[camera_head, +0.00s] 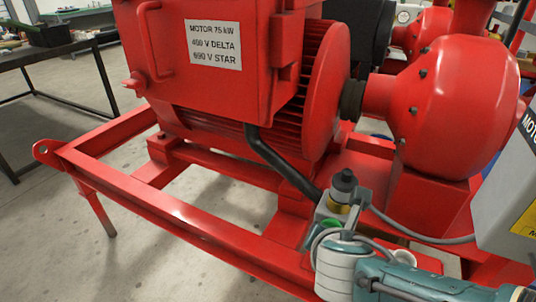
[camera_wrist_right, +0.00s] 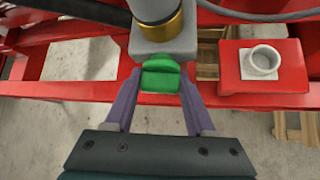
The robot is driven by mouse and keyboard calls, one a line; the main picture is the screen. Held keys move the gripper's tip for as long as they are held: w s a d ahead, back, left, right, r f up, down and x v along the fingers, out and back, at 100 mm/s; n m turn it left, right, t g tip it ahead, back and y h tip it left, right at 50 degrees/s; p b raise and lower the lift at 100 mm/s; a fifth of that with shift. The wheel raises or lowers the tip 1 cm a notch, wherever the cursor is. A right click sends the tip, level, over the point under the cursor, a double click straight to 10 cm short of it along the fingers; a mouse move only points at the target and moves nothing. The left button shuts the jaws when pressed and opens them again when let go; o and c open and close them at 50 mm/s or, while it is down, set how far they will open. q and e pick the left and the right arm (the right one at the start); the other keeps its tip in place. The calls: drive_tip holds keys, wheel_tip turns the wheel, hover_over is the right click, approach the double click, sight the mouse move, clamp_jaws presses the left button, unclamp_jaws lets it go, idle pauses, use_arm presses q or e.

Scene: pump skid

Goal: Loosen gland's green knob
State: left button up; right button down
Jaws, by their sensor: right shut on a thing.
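The green knob (camera_wrist_right: 161,76) sits on the near face of the gland's grey body (camera_wrist_right: 163,42) in the right wrist view. A brass ring (camera_wrist_right: 160,24) is above that body. My right gripper (camera_wrist_right: 160,82) has one purple-grey finger on each side of the knob and is shut on it. In the head view the gland (camera_head: 341,192) has a black top and stands upright by the red frame. Only a sliver of green shows there, and my right wrist hides the fingers. My left gripper is in neither view.
A red motor (camera_head: 225,75) and round red pump housing (camera_head: 450,110) stand behind the gland on a red frame (camera_head: 150,205). A black cable (camera_head: 280,163) runs to the gland. A grey box (camera_head: 510,190) is close on the right. A white ring (camera_wrist_right: 263,61) sits on a red pad.

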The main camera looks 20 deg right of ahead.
drive_tip(key=shift+f+n+g+h+b, duration=0.1)
drive_tip(key=shift+n+g+h+b, duration=0.25)
drive_tip(key=shift+n+g+h, duration=0.45)
drive_tip(key=shift+s, duration=0.1)
drive_tip(key=shift+c, duration=1.2)
unclamp_jaws()
drive_tip(key=shift+r, duration=0.25)
drive_tip(key=p+v, duration=0.8)
drive_tip(key=v, duration=0.1)
drive_tip(key=shift+a+r, duration=0.15)
drive_tip(key=shift+a, duration=0.15)
